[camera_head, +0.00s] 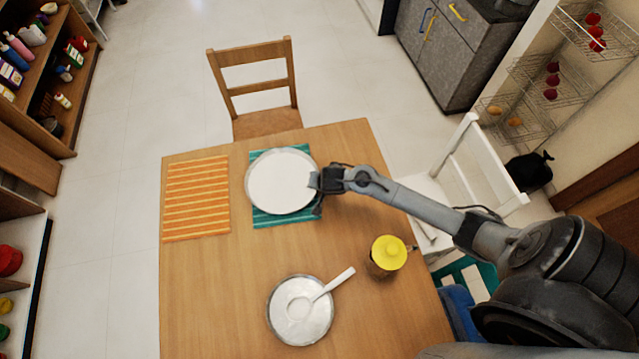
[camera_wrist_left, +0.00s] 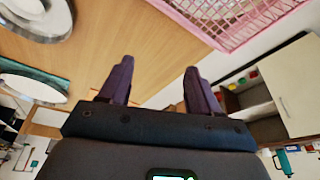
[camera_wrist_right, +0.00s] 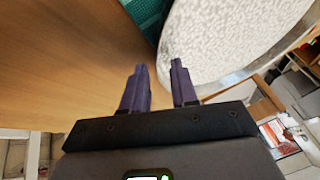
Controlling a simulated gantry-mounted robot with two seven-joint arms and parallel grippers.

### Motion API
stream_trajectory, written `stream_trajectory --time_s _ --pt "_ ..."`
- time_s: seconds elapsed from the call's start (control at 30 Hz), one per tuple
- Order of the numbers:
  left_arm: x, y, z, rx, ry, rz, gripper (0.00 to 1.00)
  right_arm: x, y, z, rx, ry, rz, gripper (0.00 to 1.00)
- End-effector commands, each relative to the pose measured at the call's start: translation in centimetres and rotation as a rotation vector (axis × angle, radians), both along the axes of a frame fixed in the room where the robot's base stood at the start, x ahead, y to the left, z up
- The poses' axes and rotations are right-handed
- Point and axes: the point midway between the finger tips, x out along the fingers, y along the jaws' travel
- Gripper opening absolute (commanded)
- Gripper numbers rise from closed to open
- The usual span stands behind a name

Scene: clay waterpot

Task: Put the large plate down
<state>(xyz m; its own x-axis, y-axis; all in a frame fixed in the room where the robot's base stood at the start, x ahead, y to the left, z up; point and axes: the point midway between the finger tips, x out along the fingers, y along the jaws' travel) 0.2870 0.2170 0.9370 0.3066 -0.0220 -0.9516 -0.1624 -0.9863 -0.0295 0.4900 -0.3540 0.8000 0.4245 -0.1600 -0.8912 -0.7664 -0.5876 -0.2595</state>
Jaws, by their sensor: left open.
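The large white plate (camera_head: 282,180) is over the teal striped mat (camera_head: 287,221). It fills the upper right of the right wrist view (camera_wrist_right: 230,40). In the head view my right gripper (camera_head: 316,188) is at the plate's right rim. In the right wrist view its fingers (camera_wrist_right: 159,75) are part-way apart, with the rim at their tips. I cannot tell whether they pinch the rim or only stand beside it. My left gripper (camera_wrist_left: 158,75) is open and empty in its wrist view. It does not show in the head view.
An orange striped mat (camera_head: 196,198) lies bare on the left. A round dish (camera_head: 279,323) with a white spoon (camera_head: 336,283) is at the front. A yellow-lidded jar (camera_head: 388,254) stands below my right arm. A pink basket (camera_wrist_left: 230,20) shows in the left wrist view.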

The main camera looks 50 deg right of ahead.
Motion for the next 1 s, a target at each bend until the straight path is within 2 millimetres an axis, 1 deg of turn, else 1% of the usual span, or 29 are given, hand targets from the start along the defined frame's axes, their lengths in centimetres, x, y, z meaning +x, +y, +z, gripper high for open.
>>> stream_trajectory --time_s 0.17,0.4,0.6,0.77,0.83,0.97,1.0 --pt "0.0 -0.1 1.2 -0.003 -0.001 0.002 0.62 -1.1 0.4 2.4 0.002 -0.001 -0.001 0.28" --pt "0.0 0.0 2.9 0.0 0.0 0.0 0.62 -3.0 1.3 6.5 0.005 0.0 -0.001 0.28" --pt "0.0 0.1 3.9 0.007 0.0 -0.004 0.62 -4.2 1.7 9.0 0.003 -0.001 -0.001 0.28" --pt "0.0 0.3 4.3 0.011 -0.001 -0.007 0.62 -5.0 2.1 10.1 -0.003 0.004 0.011 0.28" --pt "0.0 0.3 4.3 0.012 -0.001 -0.008 0.62 -5.5 2.6 10.4 -0.013 0.01 0.04 0.28" --pt "0.0 0.3 4.3 0.011 -0.001 -0.007 0.62 -7.2 4.4 11.0 -0.059 0.037 0.164 0.28" --pt "0.0 0.3 4.3 0.011 -0.001 -0.007 0.62 -8.0 5.1 11.2 -0.078 0.05 0.217 0.28"
